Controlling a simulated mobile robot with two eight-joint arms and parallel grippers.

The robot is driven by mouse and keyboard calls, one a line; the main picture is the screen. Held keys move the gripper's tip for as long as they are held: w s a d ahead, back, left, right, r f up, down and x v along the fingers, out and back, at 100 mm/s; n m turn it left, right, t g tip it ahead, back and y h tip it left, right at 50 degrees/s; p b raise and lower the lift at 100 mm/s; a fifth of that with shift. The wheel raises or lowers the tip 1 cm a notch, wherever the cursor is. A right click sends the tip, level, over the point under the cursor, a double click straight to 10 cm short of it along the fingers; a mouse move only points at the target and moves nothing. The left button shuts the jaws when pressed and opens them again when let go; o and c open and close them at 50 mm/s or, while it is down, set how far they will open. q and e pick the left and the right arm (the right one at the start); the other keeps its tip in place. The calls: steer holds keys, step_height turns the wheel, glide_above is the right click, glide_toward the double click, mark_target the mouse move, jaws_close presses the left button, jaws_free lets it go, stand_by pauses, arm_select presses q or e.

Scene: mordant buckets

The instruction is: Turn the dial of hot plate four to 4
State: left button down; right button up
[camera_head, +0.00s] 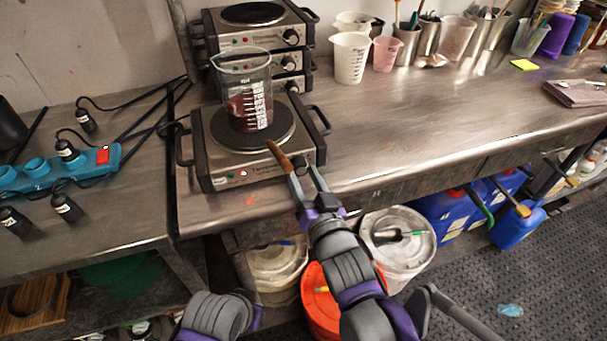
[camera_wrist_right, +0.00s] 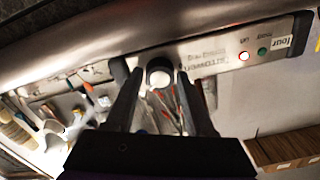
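Hot plate four (camera_head: 204,152) is the front hot plate on the bench in the head view. A glass beaker of dark red liquid (camera_head: 249,105) stands on its burner. Its front panel, with a "four" label (camera_wrist_right: 282,45) and a lit red light, shows upside down in the right wrist view. The dial (camera_wrist_right: 158,72) is a dark round knob with a pale face. My right gripper (camera_wrist_right: 159,73) is open, its fingers on either side of the dial with visible gaps. In the head view my right gripper (camera_head: 302,171) hides the dial. The dial's setting is unreadable. My left gripper is out of view.
More hot plates (camera_head: 288,62) are stacked behind. A brown stick-like piece (camera_head: 277,154) shows by the right gripper's left finger. White and pink measuring cups (camera_head: 350,58) stand behind right. A blue power strip (camera_head: 30,176) lies left. Buckets (camera_head: 398,243) stand below the bench. The bench's right front is clear.

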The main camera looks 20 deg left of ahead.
steer(key=shift+o, duration=1.3)
steer(key=shift+s, duration=0.1)
steer(key=v, duration=1)
steer(key=shift+s+d+p, duration=0.25)
steer(key=shift+d+p, duration=0.05)
steer(key=shift+p, duration=0.05)
